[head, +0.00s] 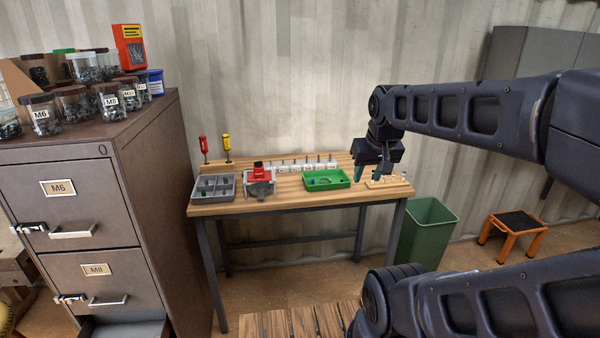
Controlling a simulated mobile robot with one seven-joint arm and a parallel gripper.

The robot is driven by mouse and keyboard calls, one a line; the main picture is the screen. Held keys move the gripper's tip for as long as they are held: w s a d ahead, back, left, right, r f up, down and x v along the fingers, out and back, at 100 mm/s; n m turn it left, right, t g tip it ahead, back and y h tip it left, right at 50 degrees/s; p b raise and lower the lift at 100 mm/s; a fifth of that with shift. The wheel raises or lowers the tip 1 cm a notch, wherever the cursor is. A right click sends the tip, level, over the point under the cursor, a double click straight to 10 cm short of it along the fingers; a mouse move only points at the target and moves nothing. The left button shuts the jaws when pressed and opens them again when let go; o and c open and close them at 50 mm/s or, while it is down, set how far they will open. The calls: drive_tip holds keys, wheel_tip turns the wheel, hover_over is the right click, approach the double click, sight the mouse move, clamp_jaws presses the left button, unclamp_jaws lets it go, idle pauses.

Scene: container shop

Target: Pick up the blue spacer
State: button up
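The blue spacer cannot be told for sure at this size. A small dark bluish piece (204,182) shows in the grey divided tray (213,197) at the left of the workbench. Other tiny dark pieces lie in the green tray (328,187) right of the middle, and some of them may be blue. My gripper (371,175) points down above the right end of the bench, just right of the green tray. Its teal-tipped fingers look apart, with nothing visible between them. A light wooden block with small pegs (385,183) is below and beside it.
A red and grey vise-like fixture (260,188) stands between the trays. A row of small labelled holders (300,167) and two screwdrivers (215,150) are behind. A filing cabinet (80,200) with jars stands left, a green bin (425,232) right.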

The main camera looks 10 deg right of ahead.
drive_tip(key=shift+w, duration=0.1)
drive_tip(key=m+g+h, duration=0.5)
drive_tip(key=m, duration=1.4)
hover_over(314, 182)
drive_tip(key=w+a, duration=0.1)
drive_tip(key=a, duration=0.4)
wheel_tip(314, 182, down, 19)
drive_tip(key=x, duration=1)
drive_tip(key=shift+f, duration=0.25)
clamp_jaws()
